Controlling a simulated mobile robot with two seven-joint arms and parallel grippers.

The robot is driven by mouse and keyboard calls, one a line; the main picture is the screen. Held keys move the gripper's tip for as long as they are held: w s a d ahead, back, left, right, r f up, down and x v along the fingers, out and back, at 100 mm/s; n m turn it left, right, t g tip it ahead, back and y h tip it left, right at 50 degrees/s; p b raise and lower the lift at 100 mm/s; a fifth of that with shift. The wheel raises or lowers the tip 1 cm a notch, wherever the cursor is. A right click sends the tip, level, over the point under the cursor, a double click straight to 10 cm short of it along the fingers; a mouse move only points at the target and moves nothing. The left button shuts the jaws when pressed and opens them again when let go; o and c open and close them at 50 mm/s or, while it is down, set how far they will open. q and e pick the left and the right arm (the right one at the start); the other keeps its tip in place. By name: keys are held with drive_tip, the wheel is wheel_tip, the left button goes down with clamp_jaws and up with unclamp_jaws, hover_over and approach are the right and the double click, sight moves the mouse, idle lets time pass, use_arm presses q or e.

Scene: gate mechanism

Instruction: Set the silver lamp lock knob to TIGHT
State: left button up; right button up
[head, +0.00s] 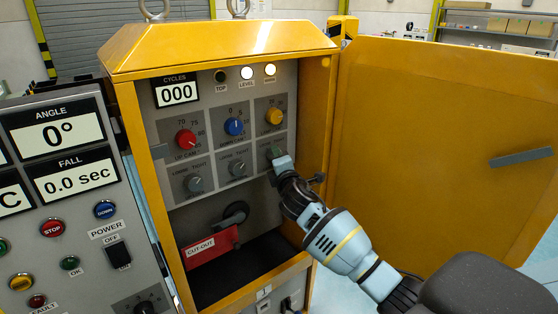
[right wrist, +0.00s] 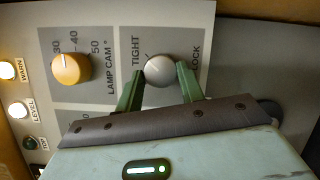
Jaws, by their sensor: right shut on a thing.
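The silver lamp lock knob (right wrist: 159,70) is a round grey knob on the panel, under the yellow lamp cam knob (head: 274,117). In the right wrist view a thin mark on its face slants to the upper left, towards the word TIGHT. Its LOOSE side is hidden, and only LOCK shows of its name. My right gripper (right wrist: 161,78) has its green fingers on both sides of the knob and is shut on it. In the head view my right gripper (head: 279,160) covers most of that knob. My left gripper is out of view.
Two more grey knobs, left (head: 193,184) and middle (head: 238,169), sit in the same row, with red (head: 186,140) and blue (head: 234,127) knobs above. A red cut-out plate (head: 210,247) is below. The yellow door (head: 430,150) stands open at the right.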

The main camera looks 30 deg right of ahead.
drive_tip(key=shift+r+m, duration=0.2)
drive_tip(key=shift+m, duration=0.2)
drive_tip(key=o, duration=1)
drive_tip(key=shift+w+f, duration=0.1)
drive_tip(key=v, duration=0.8)
